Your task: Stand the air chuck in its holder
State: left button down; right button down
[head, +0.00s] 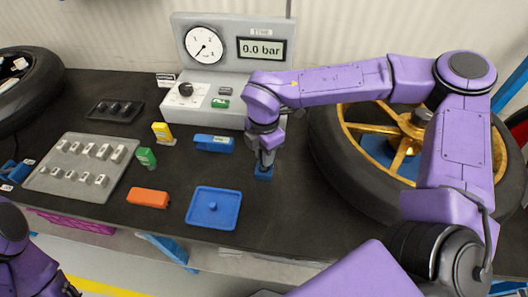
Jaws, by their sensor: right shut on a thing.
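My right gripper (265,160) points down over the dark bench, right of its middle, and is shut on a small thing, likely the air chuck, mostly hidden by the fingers. A small blue block (263,173), which looks like the holder, is directly under the fingertips. I cannot tell whether the held thing is inside it, touching it or just above it. My left arm shows only in part at the lower left corner, and its gripper is out of view.
A gauge stand (235,55) reading 0.0 bar stands behind. A blue tray (213,208), an orange block (148,198), a blue block (213,143), green (146,157) and yellow (162,133) pieces and a grey tray (50,185) lie left.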

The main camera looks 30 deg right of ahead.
jog(key=shift+f+b, duration=0.7)
jog(key=shift+f, duration=0.25)
dwell(0.6)
dwell(0.5)
jog(key=shift+c, duration=2.3)
grip_release()
jog(key=shift+r+p, duration=2.85)
jog(key=shift+r, duration=0.75)
jog(key=shift+f, duration=0.15)
